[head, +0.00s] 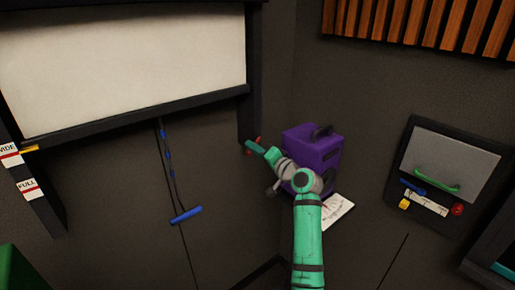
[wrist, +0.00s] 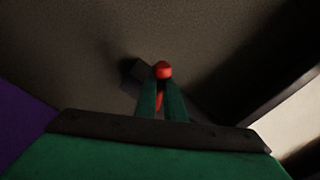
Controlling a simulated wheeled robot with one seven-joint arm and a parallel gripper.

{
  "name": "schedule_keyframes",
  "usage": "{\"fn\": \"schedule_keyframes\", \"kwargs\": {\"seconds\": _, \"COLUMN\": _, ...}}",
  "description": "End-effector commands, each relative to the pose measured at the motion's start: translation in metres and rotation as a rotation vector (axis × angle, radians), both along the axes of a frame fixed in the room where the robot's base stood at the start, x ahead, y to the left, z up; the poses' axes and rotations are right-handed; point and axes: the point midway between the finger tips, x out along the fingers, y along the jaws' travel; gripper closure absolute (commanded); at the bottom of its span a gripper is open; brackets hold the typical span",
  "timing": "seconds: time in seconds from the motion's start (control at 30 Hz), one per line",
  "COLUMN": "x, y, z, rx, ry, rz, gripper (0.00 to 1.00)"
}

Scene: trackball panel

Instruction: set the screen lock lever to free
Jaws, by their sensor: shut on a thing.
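The screen lock lever is red. In the wrist view its round red knob (wrist: 164,69) sticks out past my fingertips, and a strip of red shows between the fingers. In the head view a little red of the lever (head: 258,140) shows at my gripper (head: 254,147), by the lower right end of the screen's dark frame. My green gripper fingers (wrist: 161,100) are shut on the lever. A dark block (wrist: 133,73) sits behind the knob against the wall. The lever's base and any position marks are hidden or too dark to read.
The white screen (head: 125,65) hangs at the left, with a cord and blue handle (head: 186,215) below it. A purple box (head: 312,147) stands close behind my arm. A wall panel (head: 450,165) with a green handle is at the right.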

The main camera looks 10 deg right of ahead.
Motion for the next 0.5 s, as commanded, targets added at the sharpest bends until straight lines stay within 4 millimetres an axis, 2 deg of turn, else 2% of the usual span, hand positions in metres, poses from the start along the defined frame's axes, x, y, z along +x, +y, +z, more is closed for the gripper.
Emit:
{"fn": "schedule_keyframes", "kwargs": {"seconds": 0.03, "x": 0.0017, "y": 0.0110, "z": -0.0058, "rx": -0.009, "ry": 0.005, "rz": 0.013, "gripper": 1.00}}
{"fn": "schedule_keyframes", "kwargs": {"seconds": 0.13, "x": 0.0025, "y": 0.0170, "z": -0.0063, "rx": -0.017, "ry": 0.000, "rz": 0.019, "gripper": 1.00}}
{"fn": "schedule_keyframes", "kwargs": {"seconds": 0.5, "x": 0.0026, "y": 0.0202, "z": -0.0069, "rx": -0.022, "ry": 0.000, "rz": 0.025, "gripper": 1.00}}
